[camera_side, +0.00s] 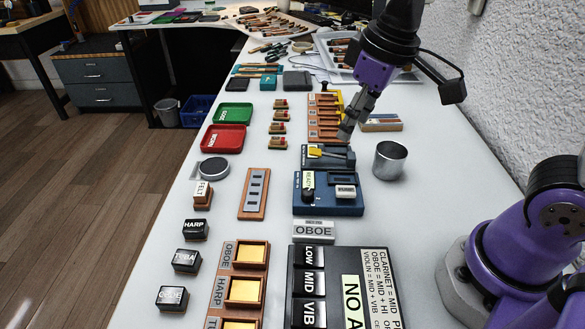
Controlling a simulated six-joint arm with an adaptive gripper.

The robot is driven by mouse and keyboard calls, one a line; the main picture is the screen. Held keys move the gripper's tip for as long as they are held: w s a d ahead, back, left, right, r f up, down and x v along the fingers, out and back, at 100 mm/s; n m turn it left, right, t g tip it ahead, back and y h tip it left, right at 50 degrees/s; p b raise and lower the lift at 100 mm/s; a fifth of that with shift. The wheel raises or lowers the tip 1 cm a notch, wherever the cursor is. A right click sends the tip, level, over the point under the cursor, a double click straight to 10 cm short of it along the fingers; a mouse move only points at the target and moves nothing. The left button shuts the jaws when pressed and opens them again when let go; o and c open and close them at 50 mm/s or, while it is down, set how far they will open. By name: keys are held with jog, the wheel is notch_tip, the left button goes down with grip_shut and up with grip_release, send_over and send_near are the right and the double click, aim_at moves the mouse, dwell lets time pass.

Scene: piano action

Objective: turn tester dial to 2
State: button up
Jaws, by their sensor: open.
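A blue box (330,207), which looks like the tester, sits mid-table. A black dial (308,195) stands on its left part beside a small upright label. The dial's setting is too small to read. A pale labelled block sits on the right of the box. My gripper (346,132) points down above the table, behind and to the right of the dial and well apart from it. It is open, and I see nothing between its fingers.
A metal cup (390,160) stands to the right. Red (223,138) and green (233,113) trays lie left.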

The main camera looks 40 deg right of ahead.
aim_at(308, 191)
jog(key=w+a+f+n+g, duration=0.2)
jog(key=w+a+f+g, duration=0.1)
jog(key=w+a+f, duration=0.15)
jog(key=f, duration=1)
jog(key=shift+w, duration=0.2)
grip_shut()
